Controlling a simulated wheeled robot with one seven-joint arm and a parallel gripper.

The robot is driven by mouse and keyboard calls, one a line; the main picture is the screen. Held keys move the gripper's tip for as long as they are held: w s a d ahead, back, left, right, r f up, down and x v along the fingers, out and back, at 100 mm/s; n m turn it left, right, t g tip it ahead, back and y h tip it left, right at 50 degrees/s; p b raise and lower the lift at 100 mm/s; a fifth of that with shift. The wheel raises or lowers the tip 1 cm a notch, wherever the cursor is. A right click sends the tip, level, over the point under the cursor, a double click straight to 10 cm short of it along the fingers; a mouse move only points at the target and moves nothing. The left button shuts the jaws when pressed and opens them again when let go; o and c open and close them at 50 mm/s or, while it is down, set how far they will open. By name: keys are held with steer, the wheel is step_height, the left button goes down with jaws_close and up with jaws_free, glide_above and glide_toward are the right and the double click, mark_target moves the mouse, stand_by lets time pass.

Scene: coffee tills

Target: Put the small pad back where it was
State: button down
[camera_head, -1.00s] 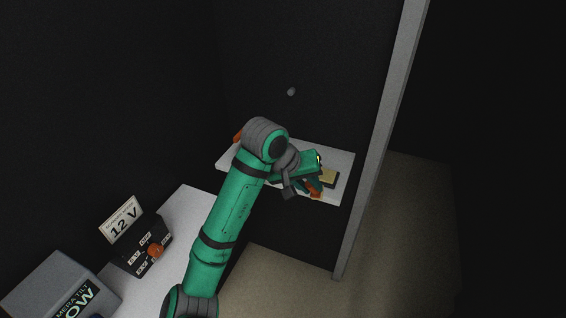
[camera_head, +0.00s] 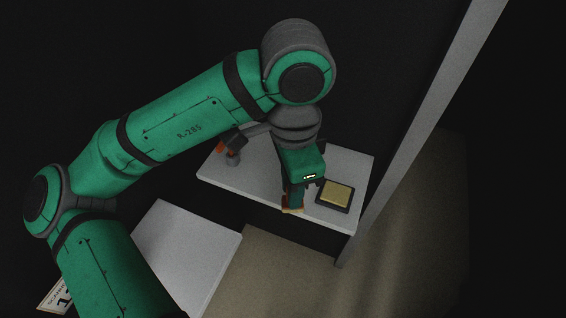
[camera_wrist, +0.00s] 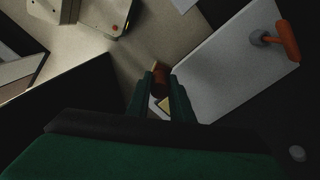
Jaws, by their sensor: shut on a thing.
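My gripper (camera_head: 292,206) points down over the right part of the white shelf. In the wrist view its two green fingers (camera_wrist: 160,92) are shut on a small orange-brown piece (camera_wrist: 160,76), mostly hidden between them. I cannot tell from its shape whether this piece is the small pad. A yellow square pad with a dark surround (camera_head: 336,193) lies on the shelf just right of my gripper, apart from it. A bit of yellow (camera_wrist: 165,103) shows between the fingers in the wrist view.
The white shelf (camera_head: 262,191) carries an orange-handled lever on a grey post (camera_head: 231,157) at its left; the lever also shows in the wrist view (camera_wrist: 286,41). A grey upright post (camera_head: 425,120) stands right of the shelf. A white worktop (camera_head: 190,245) is at lower left.

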steer(key=shift+w+a, duration=0.1)
steer(key=shift+a, duration=0.2)
steer(key=shift+w+a+f, duration=0.2)
steer(key=shift+w+f, duration=1.95)
steer(key=shift+w, duration=0.2)
steer(key=shift+w+a+f, duration=0.2)
steer(key=shift+w+f, duration=1.9)
steer(key=shift+w, duration=0.2)
steer(key=shift+w+a+f, duration=0.2)
steer(key=shift+w+f, duration=1.95)
steer(key=shift+w, duration=0.2)
steer(key=c, duration=1.6)
jaws_free()
steer(key=shift+o, duration=0.2)
